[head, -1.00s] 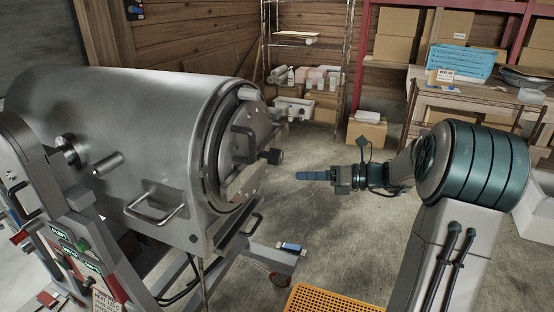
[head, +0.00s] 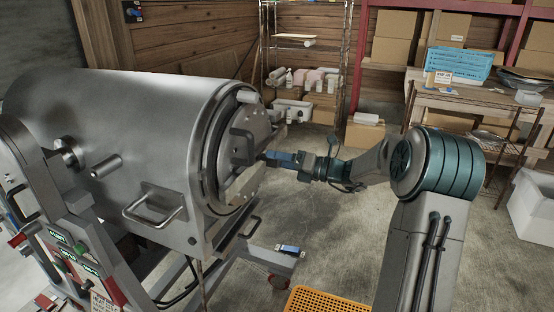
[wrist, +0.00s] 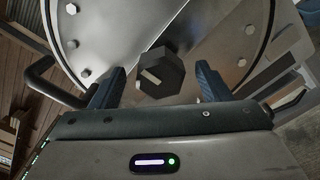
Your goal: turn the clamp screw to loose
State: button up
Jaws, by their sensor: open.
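The clamp screw is a dark faceted knob (wrist: 162,74) with a pale mark on its face, on the end plate of the large steel drum (head: 120,115). In the wrist view the knob lies between the two blue fingers of my gripper (wrist: 157,88), with a gap on each side. In the head view my gripper (head: 270,156) reaches the drum's end plate from the right, and its fingertips hide most of the knob. My gripper is open and holds nothing.
A dark bent handle (wrist: 52,82) stands to the left of my fingers on the drum's end plate (wrist: 110,30). An orange grated crate (head: 325,301) lies on the floor at the front. Shelves and boxes (head: 398,30) stand at the back.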

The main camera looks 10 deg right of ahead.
jog(key=shift+w+a, duration=0.35)
jog(key=shift+a, duration=0.2)
jog(key=c, duration=1)
jog(key=shift+o, duration=0.2)
